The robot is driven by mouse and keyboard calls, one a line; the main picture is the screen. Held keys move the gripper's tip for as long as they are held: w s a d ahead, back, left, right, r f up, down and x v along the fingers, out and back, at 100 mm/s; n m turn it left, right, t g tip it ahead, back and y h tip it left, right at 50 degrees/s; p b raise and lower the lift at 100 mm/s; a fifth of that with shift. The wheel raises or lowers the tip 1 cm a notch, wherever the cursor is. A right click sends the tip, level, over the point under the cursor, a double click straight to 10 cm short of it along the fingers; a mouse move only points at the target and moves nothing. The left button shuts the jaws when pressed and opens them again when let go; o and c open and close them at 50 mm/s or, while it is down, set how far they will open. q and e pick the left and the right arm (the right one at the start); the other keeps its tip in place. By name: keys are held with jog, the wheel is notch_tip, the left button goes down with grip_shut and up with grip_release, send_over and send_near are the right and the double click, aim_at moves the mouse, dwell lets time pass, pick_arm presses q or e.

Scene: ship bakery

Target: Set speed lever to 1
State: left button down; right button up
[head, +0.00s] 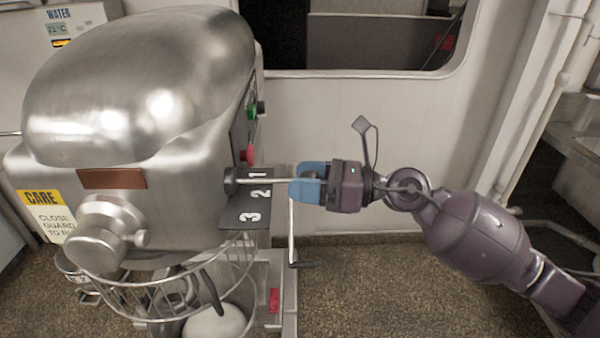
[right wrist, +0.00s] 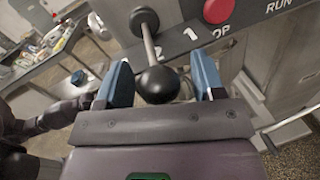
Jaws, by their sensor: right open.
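The speed lever (head: 265,181) is a thin metal rod with a black ball knob (right wrist: 158,85), coming out of a round pivot on the mixer's side. In the head view the rod crosses the dark number plate (head: 235,220) between the white 1 and 2. My right gripper (head: 303,184) is at the lever's free end, its blue fingers (right wrist: 205,76) open on both sides of the knob. In the right wrist view the knob sits between the fingers with visible gaps.
The mixer (head: 140,90) fills the left of the head view. A red button (head: 247,155) and a green button (head: 252,112) sit above the lever. A wire guard (head: 170,285) is below. A crank handle (head: 292,240) hangs under my right gripper.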

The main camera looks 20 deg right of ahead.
pick_arm(q)
jog(key=shift+s, duration=0.15)
pick_arm(e)
jog(key=shift+w+a, duration=0.2)
jog(key=shift+a, duration=0.3)
grip_shut()
pick_arm(q)
jog(key=shift+w+r, duration=0.15)
jog(key=shift+w, duration=0.15)
